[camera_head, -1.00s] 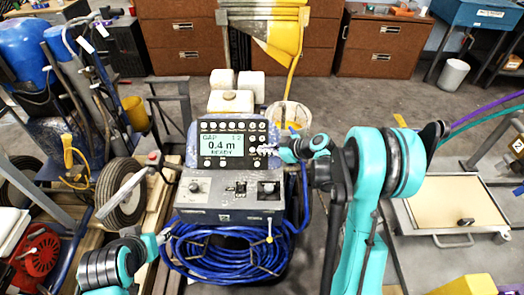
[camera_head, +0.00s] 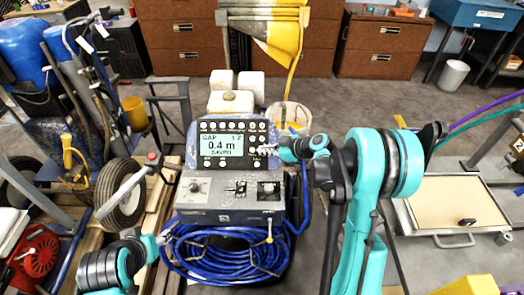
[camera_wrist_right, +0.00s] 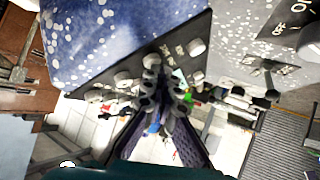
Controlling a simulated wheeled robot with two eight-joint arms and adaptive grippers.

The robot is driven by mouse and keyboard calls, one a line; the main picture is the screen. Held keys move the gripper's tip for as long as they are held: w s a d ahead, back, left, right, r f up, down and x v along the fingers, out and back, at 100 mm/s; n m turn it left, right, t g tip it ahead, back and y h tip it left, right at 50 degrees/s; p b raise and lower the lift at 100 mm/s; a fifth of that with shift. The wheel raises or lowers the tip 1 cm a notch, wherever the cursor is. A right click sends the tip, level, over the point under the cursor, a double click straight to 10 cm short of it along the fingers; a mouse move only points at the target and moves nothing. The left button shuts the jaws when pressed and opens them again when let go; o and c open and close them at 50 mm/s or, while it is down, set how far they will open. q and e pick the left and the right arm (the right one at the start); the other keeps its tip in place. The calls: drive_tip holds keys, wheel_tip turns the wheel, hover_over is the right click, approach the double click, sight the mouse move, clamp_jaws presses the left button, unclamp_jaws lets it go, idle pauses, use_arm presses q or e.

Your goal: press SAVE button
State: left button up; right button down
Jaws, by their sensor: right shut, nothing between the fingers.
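The control panel (camera_head: 236,125) of the line striper faces me, with a lit screen (camera_head: 222,144) showing "0.4 m" and a line below that seems to read "SAVED". Several round white buttons surround the screen; their labels are too small to read, so I cannot tell which is SAVE. My right gripper (camera_head: 264,149) is shut and empty, its tips at the buttons on the panel's right side. In the right wrist view its fingertips (camera_wrist_right: 152,78) overlap the panel's button row and hide part of it. My left gripper (camera_head: 164,237) is low, beside the blue hose coil.
Below the panel is a grey switch box (camera_head: 230,197) with a knob and switches. A blue hose coil (camera_head: 222,252) hangs under it. A handlebar (camera_head: 125,190) sticks out at the left. A white bucket (camera_head: 290,116) stands behind at the right.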

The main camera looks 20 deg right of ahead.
idle(0.3)
drive_tip(key=shift+s+a+r+p, duration=0.15)
drive_tip(key=shift+s+r+p, duration=0.2)
drive_tip(key=shift+s+r, duration=0.25)
drive_tip(key=shift+s+a+r+p, duration=0.25)
drive_tip(key=shift+s+r+p, duration=0.35)
drive_tip(key=shift+s+r, duration=0.3)
drive_tip(key=shift+s+a+r+p, duration=0.25)
drive_tip(key=shift+s+r+p, duration=0.3)
drive_tip(key=shift+s+r, duration=0.3)
idle(0.7)
